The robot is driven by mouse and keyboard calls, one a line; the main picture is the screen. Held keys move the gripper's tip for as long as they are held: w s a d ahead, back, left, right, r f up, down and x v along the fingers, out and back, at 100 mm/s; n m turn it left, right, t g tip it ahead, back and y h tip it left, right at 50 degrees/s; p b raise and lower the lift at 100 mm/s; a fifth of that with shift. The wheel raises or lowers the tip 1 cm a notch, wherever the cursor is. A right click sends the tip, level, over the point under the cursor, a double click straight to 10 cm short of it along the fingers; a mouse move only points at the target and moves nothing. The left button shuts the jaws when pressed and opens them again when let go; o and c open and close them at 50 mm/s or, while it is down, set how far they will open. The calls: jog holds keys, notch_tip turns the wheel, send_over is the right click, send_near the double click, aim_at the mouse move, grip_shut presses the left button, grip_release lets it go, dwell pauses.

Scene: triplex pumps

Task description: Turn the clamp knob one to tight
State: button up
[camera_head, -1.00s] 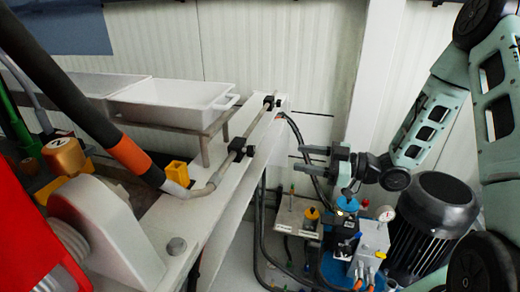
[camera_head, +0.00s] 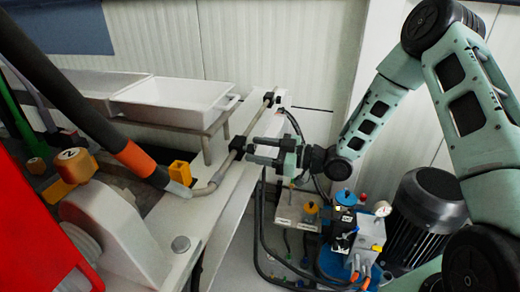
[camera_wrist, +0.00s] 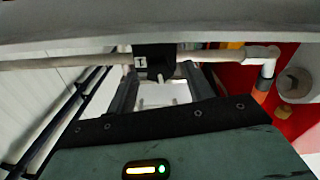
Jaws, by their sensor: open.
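A black clamp (camera_head: 238,147) sits on the thin metal pipe along the white beam. In the wrist view a black clamp (camera_wrist: 153,58) with a small white label is ahead, between the finger ends. A small light stub shows at its lower edge; I cannot tell whether this is the knob. My gripper (camera_head: 250,149) is open and empty, its two fingers pointing left at the clamp and very close to it. In the wrist view my gripper (camera_wrist: 158,74) has one finger on each side of the clamp's lower part. Contact cannot be told.
A second black clamp (camera_head: 269,99) holds the pipe (camera_head: 255,121) farther back. A white tray (camera_head: 175,101) stands behind the beam. A yellow block (camera_head: 180,171) is near the pipe's bent end. Below right are a blue pump unit (camera_head: 345,198), hoses and a black motor (camera_head: 430,207).

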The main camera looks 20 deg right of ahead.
jog(key=c, duration=1)
jog(key=shift+m, duration=0.4)
jog(key=shift+o, duration=0.2)
jog(key=m+p, duration=0.1)
jog(key=m, duration=0.3)
jog(key=shift+d, duration=0.1)
jog(key=shift+w+d+f+m+p, duration=0.15)
jog(key=shift+m+p, duration=1)
jog(key=shift+m, duration=2.7)
jog(key=shift+w+a+f+m+p, duration=0.1)
jog(key=shift+m+p, duration=1)
jog(key=shift+m, duration=2.75)
